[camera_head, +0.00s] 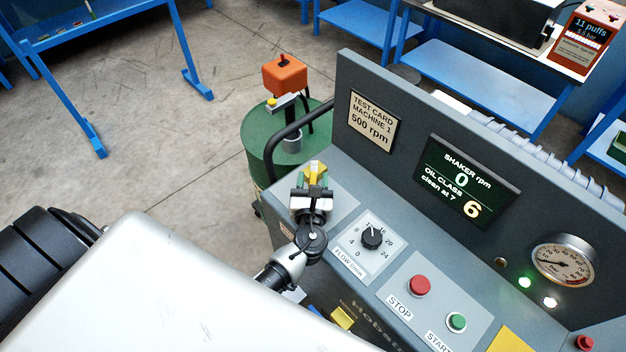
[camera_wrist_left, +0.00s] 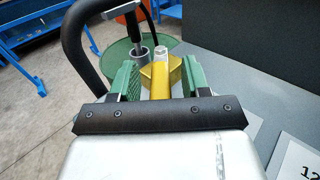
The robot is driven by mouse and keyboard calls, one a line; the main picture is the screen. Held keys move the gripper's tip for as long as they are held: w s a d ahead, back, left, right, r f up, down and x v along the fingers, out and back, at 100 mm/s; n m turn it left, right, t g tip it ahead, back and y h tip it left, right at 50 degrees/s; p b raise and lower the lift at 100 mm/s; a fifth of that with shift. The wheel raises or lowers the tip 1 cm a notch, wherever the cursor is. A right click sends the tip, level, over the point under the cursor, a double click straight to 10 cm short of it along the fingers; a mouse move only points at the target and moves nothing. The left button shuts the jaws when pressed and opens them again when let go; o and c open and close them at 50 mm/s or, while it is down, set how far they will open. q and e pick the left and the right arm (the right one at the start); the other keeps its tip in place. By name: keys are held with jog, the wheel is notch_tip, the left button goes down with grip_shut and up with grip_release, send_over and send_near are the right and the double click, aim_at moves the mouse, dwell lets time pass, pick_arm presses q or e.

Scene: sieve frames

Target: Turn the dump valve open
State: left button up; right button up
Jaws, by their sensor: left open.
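The dump valve (camera_head: 315,168) shows as a yellow handle at the left end of the grey console. In the left wrist view the yellow handle (camera_wrist_left: 159,82) lies between the two green finger pads, its long bar running away from the wrist to a wider yellow part and a pale metal end. My left gripper (camera_head: 312,190) is at the valve with its fingers open on either side of the handle. It also shows in the left wrist view (camera_wrist_left: 158,80), with gaps between the pads and the bar. The valve's base is partly hidden by the gripper. My right gripper is not in view.
A black curved rail (camera_head: 290,128) and a green drum (camera_head: 258,140) with an orange unit (camera_head: 285,75) stand just beyond the valve. The display (camera_head: 467,180) reads 0 rpm.

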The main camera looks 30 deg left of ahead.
aim_at(312, 166)
pick_arm(q)
grip_shut()
jog(key=shift+s+a+h, duration=0.1)
jog(key=shift+h, duration=0.2)
jog(key=shift+s+a+m+t+h, duration=0.1)
jog(key=shift+a+m+t+h, duration=0.25)
jog(key=shift+m+h, duration=0.35)
jog(key=shift+s+a+f+m+t+h+b, duration=0.1)
jog(key=shift+a+m+t+h+b, duration=0.1)
jog(key=shift+m+h+b, duration=0.3)
jog(key=shift+a+f+m+t+h+b, duration=0.15)
jog(key=shift+m+h, duration=0.15)
jog(key=shift+h, duration=0.4)
jog(key=a+m+h+b, duration=0.1)
jog(key=h+b, duration=0.1)
jog(key=b, duration=0.1)
jog(key=m+h+b, duration=0.2)
jog(key=h+b, duration=0.1)
jog(key=a+m+h+b, duration=0.1)
jog(key=m+h+b, duration=0.1)
jog(key=h, duration=0.1)
jog(key=shift+a+b, duration=0.3)
jog(key=shift+b, duration=0.1)
jog(key=shift+a+r+m+g+h+b, duration=0.15)
jog(key=shift+m+g+h+b, duration=0.3)
jog(key=shift+h+b, duration=0.25)
